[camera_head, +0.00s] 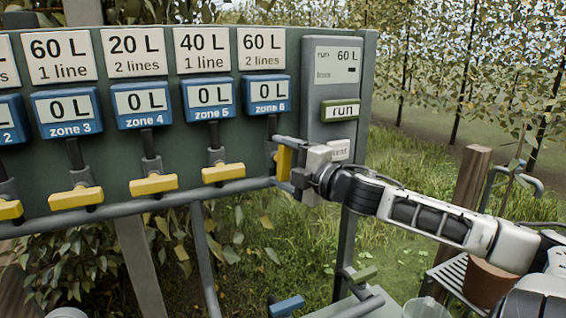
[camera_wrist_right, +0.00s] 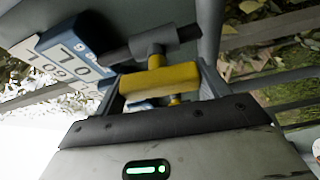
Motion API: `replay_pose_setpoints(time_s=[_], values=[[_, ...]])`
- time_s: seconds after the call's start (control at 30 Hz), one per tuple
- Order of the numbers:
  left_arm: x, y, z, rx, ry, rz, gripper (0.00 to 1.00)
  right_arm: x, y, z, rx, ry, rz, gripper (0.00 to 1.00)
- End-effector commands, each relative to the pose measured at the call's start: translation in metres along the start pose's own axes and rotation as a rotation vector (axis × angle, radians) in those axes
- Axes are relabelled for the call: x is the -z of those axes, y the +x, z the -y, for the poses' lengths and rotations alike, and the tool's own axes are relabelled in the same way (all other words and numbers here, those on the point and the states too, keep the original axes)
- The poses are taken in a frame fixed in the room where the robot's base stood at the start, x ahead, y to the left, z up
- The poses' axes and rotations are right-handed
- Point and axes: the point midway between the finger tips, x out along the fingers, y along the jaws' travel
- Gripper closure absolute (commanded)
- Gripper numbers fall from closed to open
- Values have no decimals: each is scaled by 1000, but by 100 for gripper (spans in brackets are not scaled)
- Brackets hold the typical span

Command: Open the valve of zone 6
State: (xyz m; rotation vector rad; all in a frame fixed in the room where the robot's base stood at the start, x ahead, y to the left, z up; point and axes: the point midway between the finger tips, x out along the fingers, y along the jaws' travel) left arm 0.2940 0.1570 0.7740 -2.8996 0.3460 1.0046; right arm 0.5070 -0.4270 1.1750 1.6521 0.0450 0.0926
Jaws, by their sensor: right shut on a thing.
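The zone 6 valve has a yellow handle (camera_head: 284,162) below its blue zone 6 meter (camera_head: 268,95), which reads 0 L. My right gripper (camera_head: 287,161) is shut on this handle, which stands upright in the head view. In the right wrist view the yellow handle (camera_wrist_right: 158,80) lies between the two fingers of my right gripper (camera_wrist_right: 160,85). The yellow handles of zone 5 (camera_head: 223,173), zone 4 (camera_head: 153,184) and zone 3 (camera_head: 76,197) lie crosswise. My left gripper is not in view.
A white card (camera_head: 262,49) above zone 6 reads 60 L, 2 lines. A grey control box (camera_head: 333,75) with a green run plate (camera_head: 340,110) stands right of it. A grey pipe (camera_head: 160,201) runs below the valves. A wooden post (camera_head: 470,185) stands at right.

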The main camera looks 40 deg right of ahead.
Motion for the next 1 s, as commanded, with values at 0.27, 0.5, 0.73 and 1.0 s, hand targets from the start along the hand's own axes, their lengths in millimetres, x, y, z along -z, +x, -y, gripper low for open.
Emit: replay_pose_setpoints(time_s=[0.27, 0.5, 0.73, 1.0], values=[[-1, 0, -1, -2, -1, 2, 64, -1, 0, 0, 34, -85, 4, 48], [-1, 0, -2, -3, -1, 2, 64, -2, 0, -1, 38, -100, 5, 48], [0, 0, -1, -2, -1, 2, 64, -2, 0, -1, 38, -101, 6, 48], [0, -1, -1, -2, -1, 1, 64, -1, 0, -1, 38, -98, 3, 4]])
